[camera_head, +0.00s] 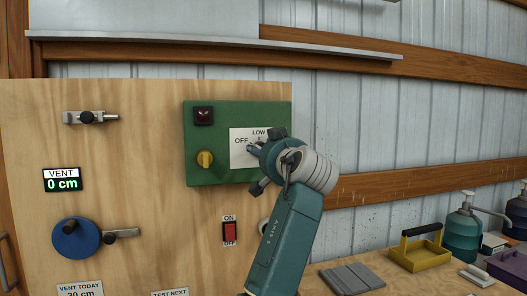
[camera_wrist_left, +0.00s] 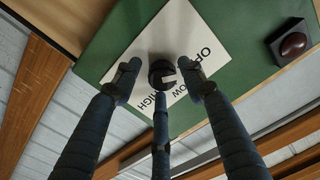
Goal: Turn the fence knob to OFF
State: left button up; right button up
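The fence knob is a small dark knob (camera_wrist_left: 158,70) on a white label plate (camera_head: 240,156) reading OFF and LOW; HIGH also shows in the left wrist view. The plate is on a green box (camera_head: 217,179) on the plywood board. My left gripper (camera_head: 258,162) is at the plate and hides its right part in the head view. In the left wrist view its fingers (camera_wrist_left: 160,78) stand spread around the knob, one on each side and one below, with a visible gap on the left. The knob's exact setting is hard to read. My right gripper is out of view.
The green box also carries a dark red light (camera_head: 204,115) and a yellow knob (camera_head: 205,158). Below is a red ON/OFF switch (camera_head: 230,231). A blue round knob (camera_head: 76,239) is at left.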

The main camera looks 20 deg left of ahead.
pick_arm(q)
jog(key=shift+r, duration=0.1)
jog(key=v, duration=0.7)
jog(key=shift+s+d, duration=0.2)
jog(key=shift+s, duration=0.05)
